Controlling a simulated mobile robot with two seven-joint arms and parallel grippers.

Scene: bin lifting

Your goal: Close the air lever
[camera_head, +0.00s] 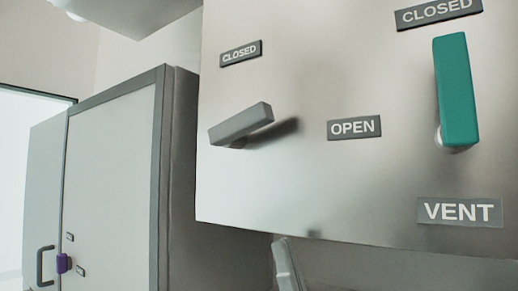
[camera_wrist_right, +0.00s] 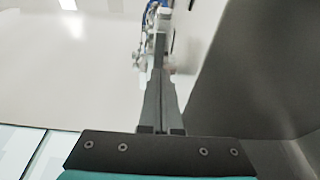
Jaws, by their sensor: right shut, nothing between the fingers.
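The grey lever (camera_head: 241,125) sticks out of the steel panel (camera_head: 300,185) in the head view. It lies nearly sideways, its right end a little higher. A CLOSED label (camera_head: 241,53) is above it and an OPEN label (camera_head: 354,127) is to its right; no label in view reads AIR. My right gripper (camera_wrist_right: 160,85) shows in the right wrist view with its fingers together and nothing between them. In the head view, a pale grey part below the panel's lower edge seems to belong to my right arm, apart from the lever. My left gripper is out of view.
A teal lever (camera_head: 456,90) stands upright at the panel's right, between another CLOSED label (camera_head: 438,12) and a VENT label (camera_head: 460,212). A pale cabinet (camera_head: 110,170) with a dark handle (camera_head: 44,266) stands at the left. The space in front of the panel looks clear.

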